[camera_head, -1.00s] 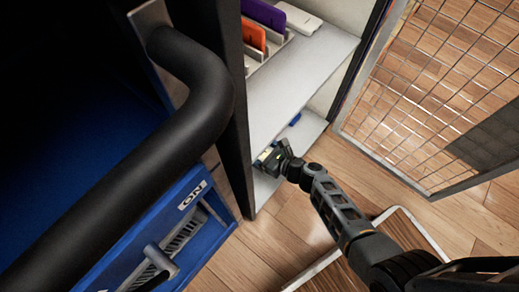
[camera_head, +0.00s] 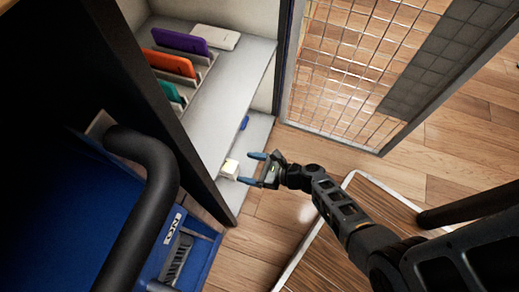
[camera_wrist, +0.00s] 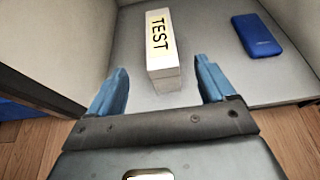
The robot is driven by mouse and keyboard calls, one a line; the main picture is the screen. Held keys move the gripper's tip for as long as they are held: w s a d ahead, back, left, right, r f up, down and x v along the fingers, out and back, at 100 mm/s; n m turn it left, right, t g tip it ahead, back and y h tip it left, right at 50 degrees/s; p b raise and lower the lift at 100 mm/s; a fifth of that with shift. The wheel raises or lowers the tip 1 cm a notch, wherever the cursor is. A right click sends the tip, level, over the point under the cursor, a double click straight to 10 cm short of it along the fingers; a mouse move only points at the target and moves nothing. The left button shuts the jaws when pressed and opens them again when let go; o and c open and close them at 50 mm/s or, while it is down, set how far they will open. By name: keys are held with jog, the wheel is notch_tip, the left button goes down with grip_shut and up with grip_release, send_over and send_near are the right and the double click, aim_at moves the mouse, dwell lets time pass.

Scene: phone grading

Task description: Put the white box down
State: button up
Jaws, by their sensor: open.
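The white box (camera_wrist: 163,72) stands on the lower shelf of the cabinet, with the word TEST in black on its pale top face. It also shows in the head view (camera_head: 230,168), near the shelf's front edge. My gripper (camera_head: 250,167) is open and empty, just outside the shelf front and to the right of the box. In the wrist view the blue fingers (camera_wrist: 163,85) are spread to either side of the box's near end, with visible gaps. No finger touches it in that view.
A blue phone (camera_wrist: 257,34) lies on the lower shelf (camera_wrist: 205,35) right of the box. The upper shelf (camera_head: 228,100) holds purple, orange and green phones in a rack and a white one (camera_head: 215,37) lying flat. A mesh door (camera_head: 350,75) stands open at right. A dark cabinet wall is at left.

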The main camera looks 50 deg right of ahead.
jog(key=s+a+r+n+g+h, duration=0.1)
jog(key=s+a+r+n+g, duration=0.2)
jog(key=s+n, duration=0.4)
jog(key=s+a+r+n+h, duration=0.2)
jog(key=s+a+n, duration=0.3)
jog(key=s, duration=0.4)
jog(key=s+d+r+n+t, duration=0.1)
jog(key=s+r+n, duration=0.1)
jog(key=r+n, duration=0.4)
jog(key=s+d+r+n+t, duration=0.2)
jog(key=r+n, duration=0.5)
jog(key=r, duration=1)
jog(key=s+d+r+n+t+h, duration=0.1)
jog(key=s+d+r+n+t, duration=0.1)
jog(key=r+n, duration=0.5)
notch_tip(320, 180, up, 4)
jog(key=shift+s+r, duration=0.15)
jog(key=shift+s, duration=0.15)
jog(key=shift+r, duration=0.1)
